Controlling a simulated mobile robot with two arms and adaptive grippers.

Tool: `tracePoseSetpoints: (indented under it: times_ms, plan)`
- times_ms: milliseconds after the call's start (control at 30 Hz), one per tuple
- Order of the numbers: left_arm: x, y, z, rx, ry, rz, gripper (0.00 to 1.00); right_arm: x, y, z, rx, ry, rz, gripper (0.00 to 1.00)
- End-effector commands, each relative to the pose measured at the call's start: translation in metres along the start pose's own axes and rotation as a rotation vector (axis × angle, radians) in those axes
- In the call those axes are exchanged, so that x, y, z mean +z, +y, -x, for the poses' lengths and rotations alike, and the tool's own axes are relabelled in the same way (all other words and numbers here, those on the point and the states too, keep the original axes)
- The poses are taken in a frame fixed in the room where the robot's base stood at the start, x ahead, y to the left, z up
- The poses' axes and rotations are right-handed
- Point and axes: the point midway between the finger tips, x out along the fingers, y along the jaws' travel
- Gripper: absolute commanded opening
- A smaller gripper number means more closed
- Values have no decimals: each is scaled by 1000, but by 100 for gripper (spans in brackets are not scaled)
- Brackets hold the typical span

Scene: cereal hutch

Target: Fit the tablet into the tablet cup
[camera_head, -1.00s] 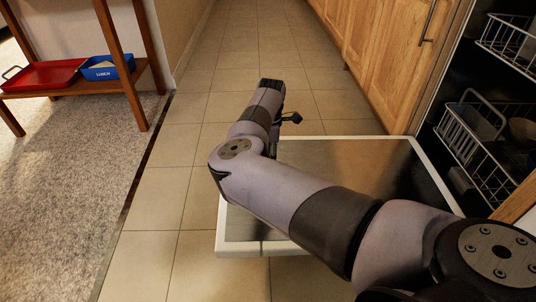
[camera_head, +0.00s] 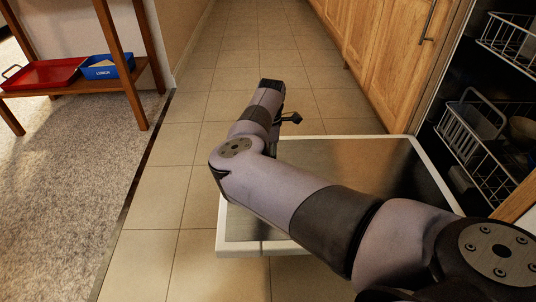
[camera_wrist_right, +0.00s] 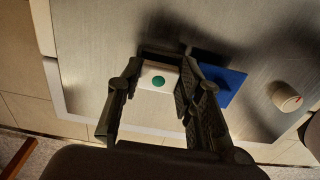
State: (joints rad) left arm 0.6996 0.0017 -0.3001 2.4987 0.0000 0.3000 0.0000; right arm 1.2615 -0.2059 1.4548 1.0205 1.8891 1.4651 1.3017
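The tablet (camera_wrist_right: 158,78), a white block with a green dot, sits between the two fingers of my right gripper (camera_wrist_right: 160,75) in the right wrist view. Both fingers appear to touch its sides. The gripper is over the grey inner panel of the open dishwasher door (camera_head: 375,165). A dark shape lies just beyond the tablet; I cannot tell whether it is the tablet cup or shadow. A flat blue piece (camera_wrist_right: 228,82) lies right of the right finger, partly covered by it. In the head view, my right gripper (camera_head: 290,118) is mostly hidden behind my forearm. My left gripper is out of view.
A small whitish round object (camera_wrist_right: 286,97) is on the panel at right. The dishwasher racks (camera_head: 470,135) are at the right of the head view. A red tray (camera_head: 42,75) and blue lunch box (camera_head: 105,67) rest on a shelf at left. Tiled floor is clear beyond the door.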

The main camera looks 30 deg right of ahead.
Motion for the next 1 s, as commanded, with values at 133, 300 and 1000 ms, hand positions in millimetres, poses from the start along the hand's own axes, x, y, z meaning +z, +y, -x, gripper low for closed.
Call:
tracePoseSetpoints:
  times_ms: [133,300,1000]
  plan:
    - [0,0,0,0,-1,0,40,1,-1,-2,-3,-1,-1,45]
    - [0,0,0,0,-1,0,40,1,-1,-2,-4,-1,-1,56]
    - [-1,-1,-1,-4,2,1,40,0,1,28,2,2,-2,56]
